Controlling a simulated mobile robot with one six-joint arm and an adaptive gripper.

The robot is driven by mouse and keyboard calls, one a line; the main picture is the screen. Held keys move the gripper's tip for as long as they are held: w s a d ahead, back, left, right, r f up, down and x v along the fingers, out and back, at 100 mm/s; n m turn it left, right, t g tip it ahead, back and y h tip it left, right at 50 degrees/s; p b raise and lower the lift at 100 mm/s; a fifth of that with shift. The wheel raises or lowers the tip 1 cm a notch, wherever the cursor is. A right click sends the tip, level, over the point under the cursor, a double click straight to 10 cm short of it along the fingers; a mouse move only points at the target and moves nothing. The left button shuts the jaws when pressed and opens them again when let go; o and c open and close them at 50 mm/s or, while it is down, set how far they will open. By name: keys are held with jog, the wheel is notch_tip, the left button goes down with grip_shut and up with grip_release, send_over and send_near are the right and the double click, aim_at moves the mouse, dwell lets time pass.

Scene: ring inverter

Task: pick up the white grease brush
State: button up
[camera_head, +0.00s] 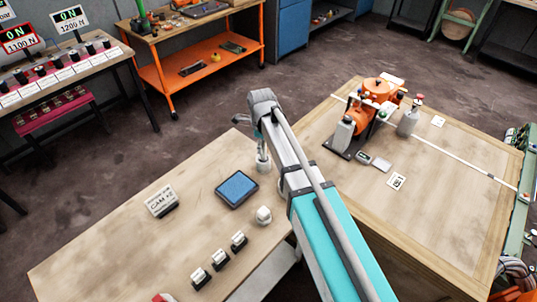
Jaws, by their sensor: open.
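I cannot pick out the white grease brush for certain. A small white rounded object (264,215) stands on the near wooden table (150,235), right of the blue pad; it is too small to identify as the brush. My gripper (262,164) points down over the back edge of that table, above and behind the blue pad. It is small and partly covered by my arm, and it is open with nothing visible in it. My grey and teal arm runs from the lower right across the gap between the tables and hides part of both.
A blue pad (237,188), a white block sign (162,200) and several white-and-black blocks (220,259) are on the near table. The near table's left part is clear.

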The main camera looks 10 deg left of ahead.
grip_shut()
dwell(0.4)
jog(key=shift+r, duration=0.15)
notch_tip(320, 180, up, 10)
jog(key=p, duration=1)
dwell(0.8)
